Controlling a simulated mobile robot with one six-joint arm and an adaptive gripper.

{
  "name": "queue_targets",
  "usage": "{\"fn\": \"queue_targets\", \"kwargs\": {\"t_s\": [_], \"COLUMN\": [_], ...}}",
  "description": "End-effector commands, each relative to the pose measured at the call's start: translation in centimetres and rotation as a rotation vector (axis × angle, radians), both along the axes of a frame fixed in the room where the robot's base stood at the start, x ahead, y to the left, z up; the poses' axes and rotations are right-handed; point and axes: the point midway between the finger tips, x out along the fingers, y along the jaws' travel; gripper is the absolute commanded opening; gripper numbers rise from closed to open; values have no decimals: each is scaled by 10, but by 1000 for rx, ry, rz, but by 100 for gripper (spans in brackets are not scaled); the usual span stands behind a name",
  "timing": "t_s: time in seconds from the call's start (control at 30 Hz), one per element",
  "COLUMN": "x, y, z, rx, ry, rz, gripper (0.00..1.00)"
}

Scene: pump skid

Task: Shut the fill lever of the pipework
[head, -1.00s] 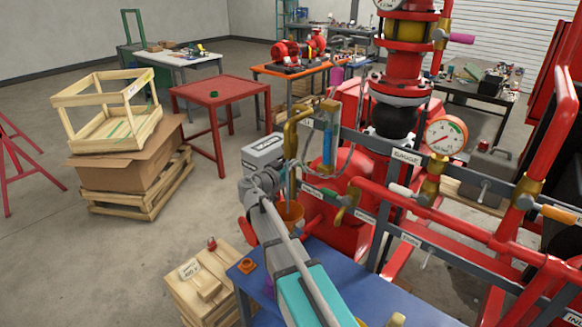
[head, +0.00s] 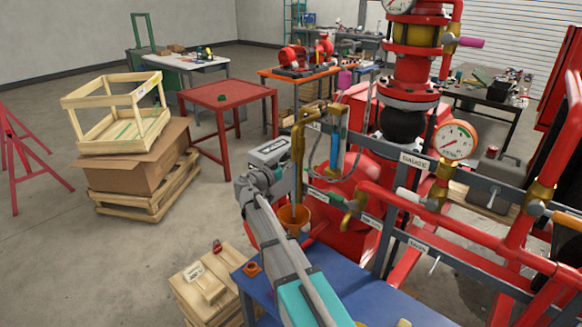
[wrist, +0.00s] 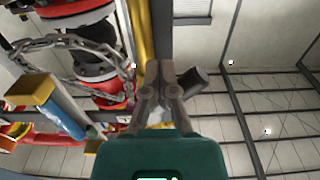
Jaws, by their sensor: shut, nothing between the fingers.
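The pipework's brass riser pipe (head: 297,155) curves over at its top and stands beside a blue sight tube (head: 335,150). The wrist view shows a brass pipe (wrist: 141,35) rising just beyond my gripper (wrist: 157,72), whose fingers are shut and empty. A dark grey block-like piece (wrist: 193,80) sits right of the fingertips; I cannot tell whether they touch. In the head view my wrist hides the fingers, close left of the riser. Small labels are unreadable, so I cannot tell which part is the fill lever.
An orange cup (head: 294,217) is under the riser, near my arm. Red pipes, a pressure gauge (head: 455,140) and a grey rail marked GAUGE (head: 413,162) crowd the right. A chain (wrist: 65,42) hangs left of my gripper.

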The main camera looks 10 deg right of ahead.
Motion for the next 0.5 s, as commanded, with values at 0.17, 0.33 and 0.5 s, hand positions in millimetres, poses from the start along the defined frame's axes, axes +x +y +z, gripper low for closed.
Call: {"fn": "queue_targets", "kwargs": {"t_s": [0.17,0.33,0.5], "x": [8,14,19], "y": [5,10,13], "z": [4,9,14], "rx": [0,0,0], "ry": [0,0,0], "rz": [1,1,0], "gripper": [0,0,0]}}
